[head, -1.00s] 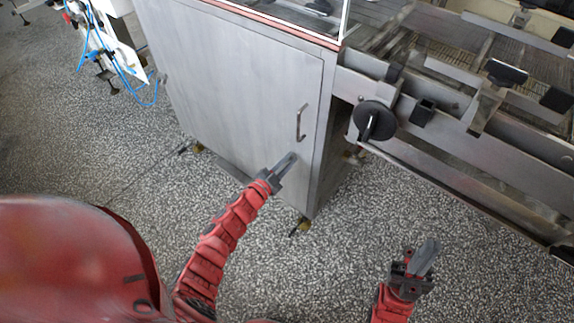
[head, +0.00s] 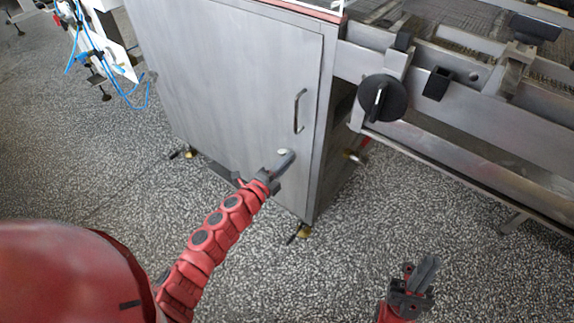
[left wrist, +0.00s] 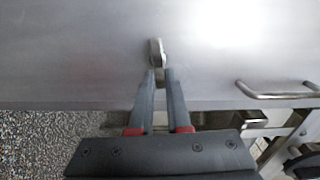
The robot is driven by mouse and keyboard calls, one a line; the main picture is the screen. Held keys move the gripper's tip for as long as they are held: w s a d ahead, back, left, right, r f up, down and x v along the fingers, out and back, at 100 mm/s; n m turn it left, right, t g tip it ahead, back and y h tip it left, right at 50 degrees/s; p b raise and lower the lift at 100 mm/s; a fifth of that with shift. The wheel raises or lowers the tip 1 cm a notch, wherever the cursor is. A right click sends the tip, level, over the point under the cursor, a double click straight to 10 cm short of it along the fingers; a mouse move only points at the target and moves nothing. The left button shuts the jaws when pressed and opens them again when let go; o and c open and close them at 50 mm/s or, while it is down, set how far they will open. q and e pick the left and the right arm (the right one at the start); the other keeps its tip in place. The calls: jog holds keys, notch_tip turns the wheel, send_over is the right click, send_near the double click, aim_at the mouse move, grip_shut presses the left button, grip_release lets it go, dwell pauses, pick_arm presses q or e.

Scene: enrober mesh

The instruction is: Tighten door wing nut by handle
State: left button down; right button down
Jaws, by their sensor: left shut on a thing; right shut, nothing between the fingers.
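The grey metal cabinet door (head: 230,85) has a bar handle (head: 299,112) near its right edge; the handle also shows in the left wrist view (left wrist: 277,91). A small pale metal wing nut (head: 285,152) sits on the door below the handle. In the left wrist view the wing nut (left wrist: 156,52) is at my fingertips, its lower part between them. My left gripper (head: 284,161) is shut on it, and the fingers hide part of it. My right gripper (head: 426,272) is shut and empty, over the floor at the lower right, away from the cabinet.
A conveyor frame (head: 450,105) with a round black knob (head: 380,98) stands right of the cabinet. A white stand with blue hoses (head: 92,45) is at the upper left. The speckled floor (head: 90,165) in front of the cabinet is clear.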

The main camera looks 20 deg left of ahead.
pick_arm(q)
jog(key=shift+f+m+b, duration=0.25)
jog(key=shift+m+b, duration=0.05)
jog(key=shift+m, duration=0.2)
jog(key=shift+r, duration=0.1)
jog(key=c, duration=0.9)
grip_release()
jog(key=p+v, duration=0.3)
jog(key=v, duration=1.4)
jog(key=shift+s, duration=0.2)
